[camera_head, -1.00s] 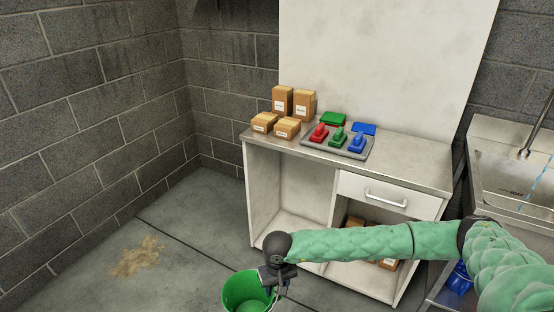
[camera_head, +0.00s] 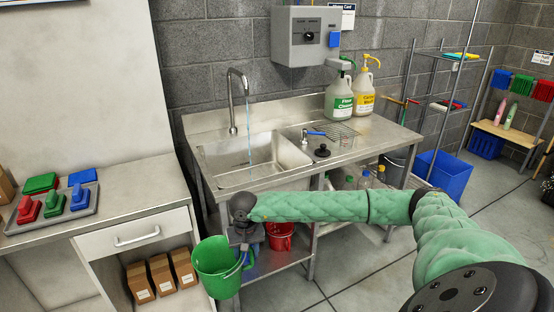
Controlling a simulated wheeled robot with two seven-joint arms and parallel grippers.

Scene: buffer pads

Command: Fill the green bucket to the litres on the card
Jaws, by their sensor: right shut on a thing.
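The green bucket (camera_head: 215,262) hangs upright from my right gripper (camera_head: 243,258), in front of the sink bench and low beside the white cabinet. My right gripper is shut on the bucket at its right side. The bucket's inside shows plain green; I cannot see its bottom or any water level. A thin stream of water runs from the tap (camera_head: 238,100) into the sink basin (camera_head: 255,160). A card (camera_head: 345,15) is on the wall beside a grey box, its text too small to read. My left gripper is not in view.
A red bucket (camera_head: 280,236) stands on the shelf under the sink. Two large bottles (camera_head: 339,98) stand on the bench's right side. A blue crate (camera_head: 443,172) is on the floor at right. A tray of brushes (camera_head: 52,205) lies on the cabinet.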

